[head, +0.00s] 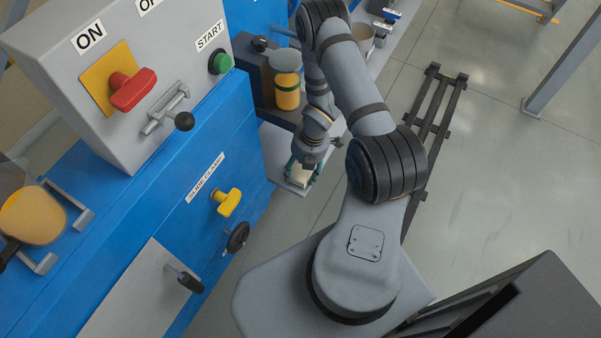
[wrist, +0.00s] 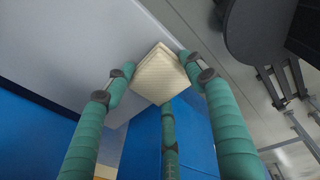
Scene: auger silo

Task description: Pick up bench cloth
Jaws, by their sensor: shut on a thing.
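The bench cloth (wrist: 160,75) is a cream, folded, ribbed square pad. In the wrist view it sits between the green, finger-like jaws of my gripper (wrist: 155,88), which are shut on it. In the head view the cloth (head: 302,176) shows as a small pale patch at my gripper (head: 303,172), over a light grey shelf (head: 290,187) beside the blue machine. I cannot tell whether the cloth still touches the shelf. Part of it is hidden by the fingers and wrist.
The blue machine (head: 225,165) stands close left, with a yellow clamp handle (head: 228,202) and a black knob (head: 238,237) sticking out. A yellow-orange jar (head: 287,92) stands on a dark ledge behind my gripper. A dark rack (head: 436,110) lies on the open floor at right.

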